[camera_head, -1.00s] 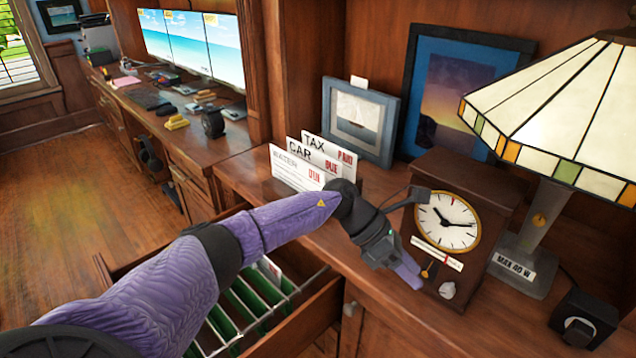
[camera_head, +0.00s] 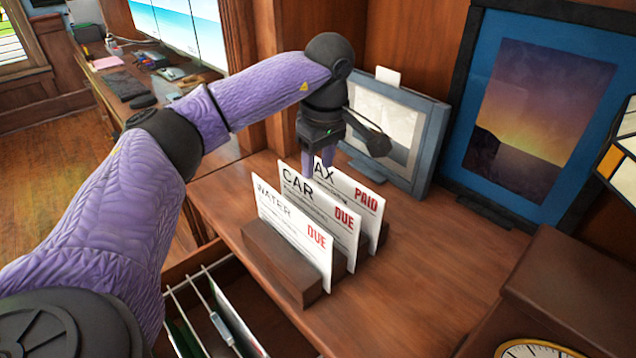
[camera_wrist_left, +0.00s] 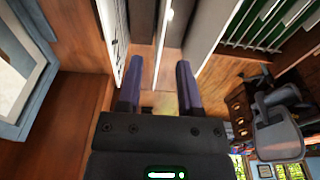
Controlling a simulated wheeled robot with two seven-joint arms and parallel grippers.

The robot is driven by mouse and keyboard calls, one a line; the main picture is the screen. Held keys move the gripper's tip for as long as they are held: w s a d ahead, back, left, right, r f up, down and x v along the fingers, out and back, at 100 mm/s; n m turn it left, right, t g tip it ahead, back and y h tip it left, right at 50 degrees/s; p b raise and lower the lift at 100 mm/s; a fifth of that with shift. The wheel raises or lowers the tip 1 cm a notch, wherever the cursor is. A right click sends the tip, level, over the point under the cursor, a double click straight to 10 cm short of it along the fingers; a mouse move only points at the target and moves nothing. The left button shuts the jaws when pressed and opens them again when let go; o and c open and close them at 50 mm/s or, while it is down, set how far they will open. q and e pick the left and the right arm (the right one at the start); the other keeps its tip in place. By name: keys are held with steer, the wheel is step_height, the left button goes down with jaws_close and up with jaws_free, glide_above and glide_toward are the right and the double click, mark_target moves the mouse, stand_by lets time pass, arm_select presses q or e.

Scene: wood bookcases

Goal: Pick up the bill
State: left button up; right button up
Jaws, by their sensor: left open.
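Three white bills stand upright in a slotted wooden holder (camera_head: 283,268) on the desk. The front one, the WATER bill (camera_head: 287,238), is marked DUE. The middle CAR bill (camera_head: 325,222) is marked DUE. The rear TAX bill (camera_head: 357,193) is marked PAID, and its first letter is hidden by a finger. My left gripper (camera_head: 320,166) is open, pointing down at the top edges of the CAR and TAX bills. In the left wrist view, its fingers (camera_wrist_left: 158,88) are apart with nothing held between them; pale bill edges stand just beyond. My right gripper is not seen.
A framed sailboat picture (camera_head: 388,125) stands close behind the holder, with a larger sunset picture (camera_head: 530,115) to its right. A clock (camera_head: 540,348) is at lower right. An open file drawer (camera_head: 185,262) lies below the desk edge. The desk right of the holder is clear.

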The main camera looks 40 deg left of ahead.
mark_target(314, 200)
arm_select(q)
steer(key=f+b, duration=0.1)
steer(key=f, duration=0.2)
steer(key=f+b, duration=0.2)
steer(key=f, duration=0.1)
steer(key=f+b, duration=0.1)
steer(key=f, duration=0.2)
steer(key=shift+a+f+b, duration=0.25)
steer(key=shift+a+b, duration=0.05)
steer(key=shift+a, duration=0.1)
steer(key=shift+s+r, duration=0.1)
steer(key=shift+r, duration=0.1)
jaws_close()
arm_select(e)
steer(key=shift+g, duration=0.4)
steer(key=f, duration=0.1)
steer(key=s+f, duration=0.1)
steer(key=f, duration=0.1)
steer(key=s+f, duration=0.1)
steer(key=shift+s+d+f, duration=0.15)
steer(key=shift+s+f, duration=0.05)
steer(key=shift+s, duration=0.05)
